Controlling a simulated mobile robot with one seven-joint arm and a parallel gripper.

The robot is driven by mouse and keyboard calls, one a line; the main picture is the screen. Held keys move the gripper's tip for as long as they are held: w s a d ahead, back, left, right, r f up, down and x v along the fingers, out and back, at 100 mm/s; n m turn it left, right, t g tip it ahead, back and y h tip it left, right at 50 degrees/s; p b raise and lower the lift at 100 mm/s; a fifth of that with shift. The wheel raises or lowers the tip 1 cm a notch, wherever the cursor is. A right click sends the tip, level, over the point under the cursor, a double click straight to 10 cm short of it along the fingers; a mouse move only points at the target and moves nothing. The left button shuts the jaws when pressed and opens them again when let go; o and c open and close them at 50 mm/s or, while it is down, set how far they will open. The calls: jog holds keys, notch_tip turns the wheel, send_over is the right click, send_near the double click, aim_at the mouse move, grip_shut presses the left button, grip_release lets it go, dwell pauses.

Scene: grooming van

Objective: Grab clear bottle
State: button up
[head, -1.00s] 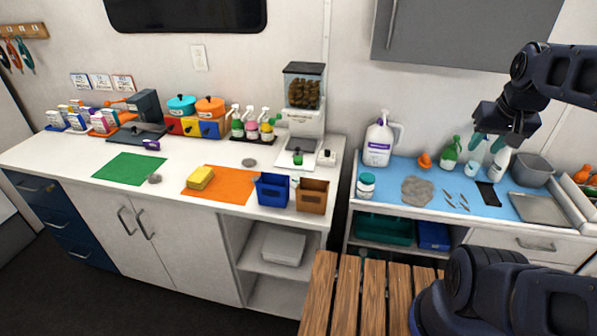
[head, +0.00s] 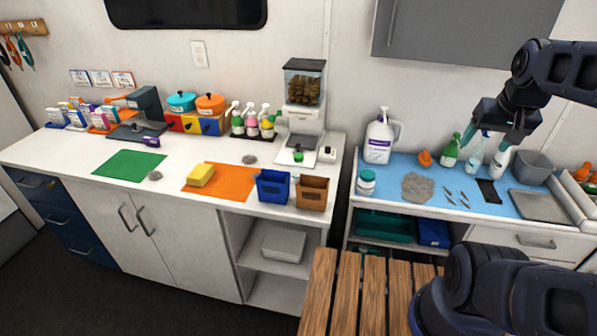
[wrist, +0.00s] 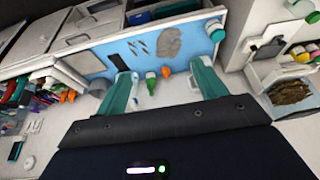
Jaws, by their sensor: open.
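The clear bottle (head: 475,153) stands upright on the blue mat, between a green spray bottle (head: 450,152) and a white bottle (head: 499,163). My gripper (head: 489,144) is open and empty, its teal fingers pointing down around the upper part of the bottle row. In the head view its left finger is close to the clear bottle's top and its right finger is by the white bottle. I cannot tell whether either finger touches. In the wrist view, the fingers are spread wide, with the green spray bottle (wrist: 151,82) between them; the clear bottle is hard to make out.
A grey bin (head: 533,168) stands right of the bottles, with a metal tray (head: 541,205) in front. An orange object (head: 424,158) and a large white jug (head: 379,140) are to the left. A grey cloth and several small tools lie in front on the mat.

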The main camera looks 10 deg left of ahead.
jog(key=w+a+n+g, duration=0.1)
jog(key=w+a+n, duration=0.4)
jog(key=w+a, duration=0.35)
jog(key=n+g, duration=0.4)
jog(key=n, duration=1.2)
send_over(299, 154)
jog(key=f, duration=1.4)
jog(key=shift+d+f, duration=0.2)
jog(key=shift+f, duration=0.2)
jog(key=shift+a+f, duration=0.2)
jog(key=shift+f, duration=0.45)
notch_tip(299, 154, down, 4)
jog(key=shift+f, duration=0.25)
jog(key=shift+s+f, duration=0.25)
jog(key=shift+f, duration=1.1)
jog(key=shift+s+f, duration=0.2)
jog(key=shift+f, duration=1.1)
